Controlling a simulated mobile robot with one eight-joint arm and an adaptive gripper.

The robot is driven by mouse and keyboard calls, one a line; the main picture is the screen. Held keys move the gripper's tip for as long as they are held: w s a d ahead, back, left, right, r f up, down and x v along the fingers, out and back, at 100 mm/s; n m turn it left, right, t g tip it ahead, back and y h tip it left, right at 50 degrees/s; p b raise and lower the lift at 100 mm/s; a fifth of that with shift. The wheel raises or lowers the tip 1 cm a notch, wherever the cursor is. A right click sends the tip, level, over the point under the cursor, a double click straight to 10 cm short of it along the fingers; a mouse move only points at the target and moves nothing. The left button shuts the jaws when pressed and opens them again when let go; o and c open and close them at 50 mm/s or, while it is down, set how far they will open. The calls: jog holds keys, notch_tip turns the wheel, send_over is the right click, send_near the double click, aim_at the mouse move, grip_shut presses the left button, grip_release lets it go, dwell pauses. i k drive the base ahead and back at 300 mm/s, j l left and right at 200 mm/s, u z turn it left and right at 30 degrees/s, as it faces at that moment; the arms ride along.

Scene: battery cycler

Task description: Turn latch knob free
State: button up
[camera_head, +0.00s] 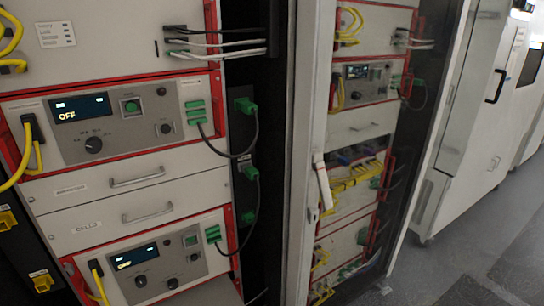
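My gripper is not in view. No knob is marked as the latch knob, so I cannot tell which one it is. A similar lower panel has a dark knob (141,281). A pale upright latch-like handle (323,184) sits on the edge of the middle cabinet; its state is unclear.
Yellow cables (22,160) and green-plugged black cables (253,137) hang in front of the racks. Drawers have bar handles (138,178). A white cabinet (466,120) with a black handle (495,86) stands right. Grey floor (450,265) is clear at lower right.

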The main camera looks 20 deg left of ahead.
aim_at(69, 271)
jog(key=u, duration=1.85)
